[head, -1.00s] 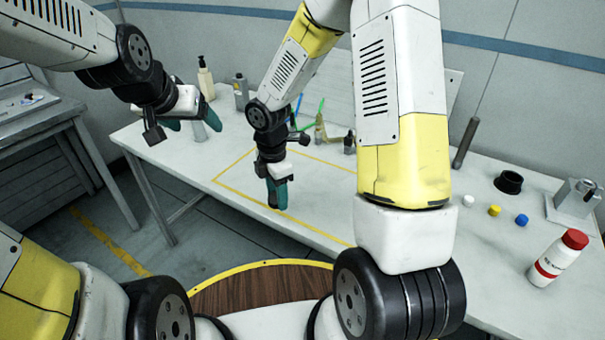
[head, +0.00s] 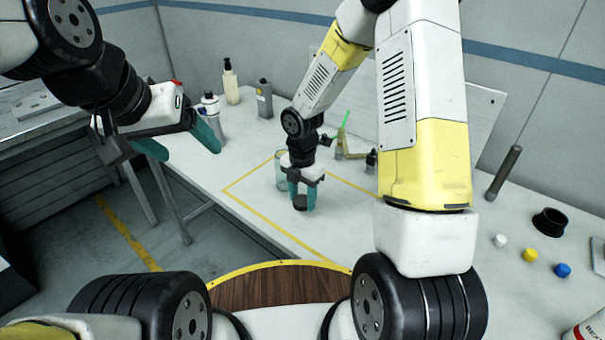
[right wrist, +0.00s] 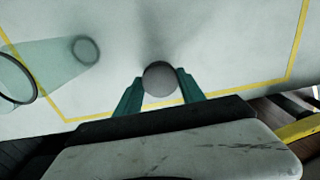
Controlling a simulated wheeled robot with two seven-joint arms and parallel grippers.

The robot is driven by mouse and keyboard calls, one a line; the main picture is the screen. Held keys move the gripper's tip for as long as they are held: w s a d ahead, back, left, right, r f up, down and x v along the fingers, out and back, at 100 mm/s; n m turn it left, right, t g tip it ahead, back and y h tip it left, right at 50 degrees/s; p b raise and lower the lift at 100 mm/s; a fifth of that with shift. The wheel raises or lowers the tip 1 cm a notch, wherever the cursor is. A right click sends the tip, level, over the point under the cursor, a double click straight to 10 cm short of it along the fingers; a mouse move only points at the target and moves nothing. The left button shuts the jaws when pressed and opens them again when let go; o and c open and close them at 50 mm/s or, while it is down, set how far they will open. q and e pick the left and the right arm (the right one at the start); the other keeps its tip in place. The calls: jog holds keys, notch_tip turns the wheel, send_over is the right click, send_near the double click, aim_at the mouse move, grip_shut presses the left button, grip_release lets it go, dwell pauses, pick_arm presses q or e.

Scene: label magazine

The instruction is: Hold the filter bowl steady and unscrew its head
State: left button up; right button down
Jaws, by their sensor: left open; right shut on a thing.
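The filter bowl (head: 281,168) is a clear, greenish cup standing on the table inside the yellow outline. It is partly hidden behind my right gripper in the head view. In the right wrist view the bowl (right wrist: 50,62) is at the left, with a dark ring at its near end. My right gripper (head: 301,200) is shut on a round dark grey piece (right wrist: 159,78), which looks like the filter head. It is apart from the bowl, held to its right. My left gripper (head: 184,152) is open and empty in the air, left of the bowl and apart from it.
Bottles, including a pump bottle (head: 230,82) and a grey can (head: 264,98), stand at the back left. Small fittings (head: 345,150) are behind my right gripper. A black ring (head: 550,222) and white, yellow and blue caps lie at the right. The front of the outlined area is clear.

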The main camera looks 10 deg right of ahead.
jog(key=w, duration=0.2)
jog(key=w+d, duration=0.1)
jog(key=w, duration=0.1)
jog(key=w+d, duration=0.1)
jog(key=w, duration=0.2)
jog(key=shift+f, duration=2.1)
jog(key=shift+f, duration=0.15)
jog(key=c, duration=0.7)
grip_release()
